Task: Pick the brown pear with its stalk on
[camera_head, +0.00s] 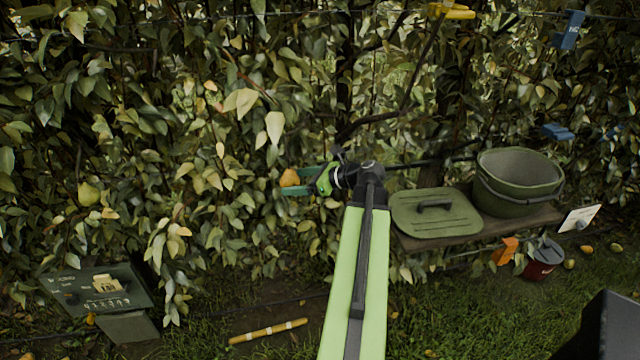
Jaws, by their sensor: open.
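An orange-brown pear (289,178) hangs among the leaves left of the picture's middle. My gripper (294,181) points left at it, with one teal finger above and one below. The jaws are open, and the pear shows between the fingertips; I cannot tell whether either finger touches it. The pear's stalk and upper attachment are too small or hidden to make out. A yellow-green pear (88,194) hangs farther left in the foliage.
A green bucket (520,184) and its lid (436,213) sit on a wooden shelf at right. A dark sign box (100,290) stands lower left. Fallen pears (586,249) lie at far right. Dense leaves surround my gripper.

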